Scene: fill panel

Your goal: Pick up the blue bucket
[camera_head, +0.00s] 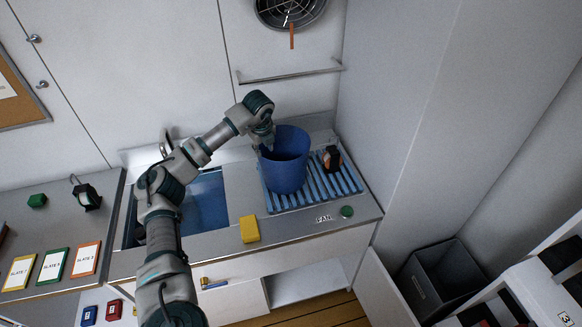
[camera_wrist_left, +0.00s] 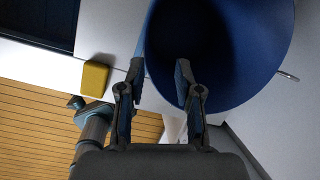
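The blue bucket (camera_head: 284,176) stands upright on a blue slatted rack (camera_head: 348,184) beside the sink, and it looks empty. My left gripper (camera_head: 267,146) is at the left part of its rim, its fingertips partly hidden in the head view. In the left wrist view the bucket (camera_wrist_left: 245,65) fills the upper right, mouth towards the camera. There my left gripper (camera_wrist_left: 158,72) is open, one finger outside the rim and the other over the mouth, with the bucket's edge between them. A gap shows beside the inner finger. My right gripper is not in view.
A yellow sponge-like block (camera_head: 250,229) lies on the counter in front of the rack. A small black and orange object (camera_head: 332,158) stands close right of the bucket. The sink (camera_head: 205,203) is left, a wall right, and a rail (camera_head: 290,76) above behind.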

